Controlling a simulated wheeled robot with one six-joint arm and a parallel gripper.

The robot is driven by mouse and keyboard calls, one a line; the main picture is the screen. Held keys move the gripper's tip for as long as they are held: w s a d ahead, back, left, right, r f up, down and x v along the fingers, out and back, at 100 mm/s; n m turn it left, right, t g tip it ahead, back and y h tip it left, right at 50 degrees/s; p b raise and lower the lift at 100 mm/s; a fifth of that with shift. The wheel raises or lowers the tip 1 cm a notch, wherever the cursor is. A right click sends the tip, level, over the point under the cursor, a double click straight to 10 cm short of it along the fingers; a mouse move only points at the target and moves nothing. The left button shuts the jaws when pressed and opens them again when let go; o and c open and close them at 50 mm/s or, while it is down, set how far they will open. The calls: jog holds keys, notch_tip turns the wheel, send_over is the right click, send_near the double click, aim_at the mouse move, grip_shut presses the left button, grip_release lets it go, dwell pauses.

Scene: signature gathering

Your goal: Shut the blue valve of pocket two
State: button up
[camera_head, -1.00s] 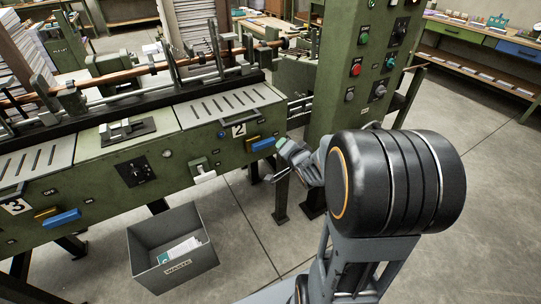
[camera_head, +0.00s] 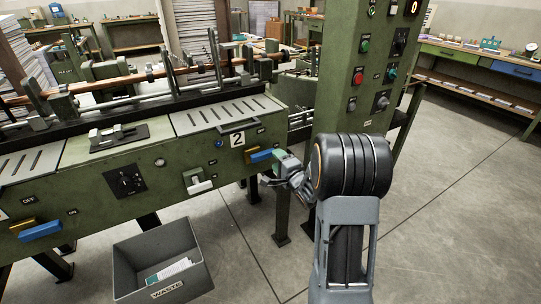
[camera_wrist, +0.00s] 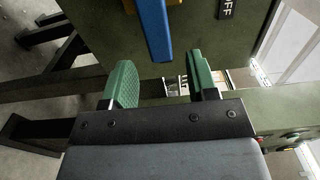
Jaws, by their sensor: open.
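The pocket two valve has a blue handle (camera_head: 264,155) on the green machine front, below the "2" plate (camera_head: 237,140). A small yellow piece (camera_head: 252,150) shows just behind it. My gripper (camera_head: 278,164) is at the right end of this handle in the head view. In the wrist view, the blue handle (camera_wrist: 155,30) points down from the top edge toward the space between my two green finger pads (camera_wrist: 162,78). The pads are spread apart, with nothing held between them. An "OFF" label (camera_wrist: 227,8) is to the right of the handle.
A grey waste bin (camera_head: 205,262) stands on the floor below the machine front. A white lever (camera_head: 200,184) sits left of pocket two's valve. Another blue handle (camera_head: 40,231) is at the far left. A green control column (camera_head: 345,110) rises behind my arm. Floor at right is clear.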

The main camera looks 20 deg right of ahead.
aim_at(271, 156)
jog(key=shift+w+a, duration=0.15)
jog(key=shift+w, duration=1.15)
jog(key=shift+w+a, duration=0.15)
jog(key=shift+w, duration=1.15)
jog(key=shift+c, duration=0.3)
grip_shut()
